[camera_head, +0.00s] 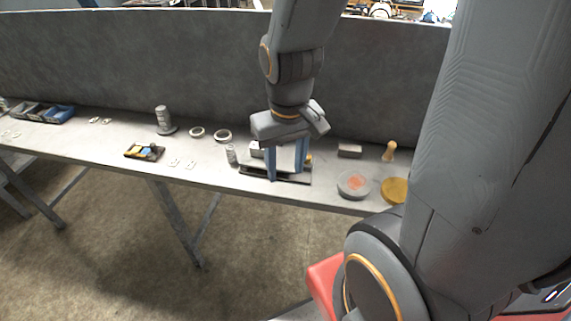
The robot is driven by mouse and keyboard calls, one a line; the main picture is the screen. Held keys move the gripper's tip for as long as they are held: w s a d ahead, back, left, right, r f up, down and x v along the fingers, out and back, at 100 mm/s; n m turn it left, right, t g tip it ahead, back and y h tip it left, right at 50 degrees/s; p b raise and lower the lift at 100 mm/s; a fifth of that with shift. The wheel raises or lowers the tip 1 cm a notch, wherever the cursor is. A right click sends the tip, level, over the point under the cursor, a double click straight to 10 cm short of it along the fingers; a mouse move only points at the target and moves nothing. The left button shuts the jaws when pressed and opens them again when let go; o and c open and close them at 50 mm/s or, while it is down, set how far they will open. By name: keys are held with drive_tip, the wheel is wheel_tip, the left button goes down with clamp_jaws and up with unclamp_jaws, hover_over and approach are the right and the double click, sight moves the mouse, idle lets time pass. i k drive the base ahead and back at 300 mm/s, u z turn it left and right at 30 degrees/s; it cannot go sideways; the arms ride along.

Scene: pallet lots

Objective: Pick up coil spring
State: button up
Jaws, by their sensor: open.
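A small upright grey cylinder with a ringed side, which looks like the coil spring (231,154), stands on the bench just left of my gripper. Small light blocks (256,150) show behind and between the fingers. The fingers partly hide what is on the tray. I cannot tell whether anything lies between them.
The grey bench (120,130) has a tall back panel (150,60). Two rings (222,136), a ringed post on a round base (163,120) and a small parts tray (144,152) stand left. Round discs (353,184), a grey block (349,150) and a wooden peg (390,151) stand right.

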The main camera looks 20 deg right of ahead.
sight(233, 151)
drive_tip(key=u, duration=1.9)
drive_tip(key=i, duration=0.9)
drive_tip(key=z, duration=2.5)
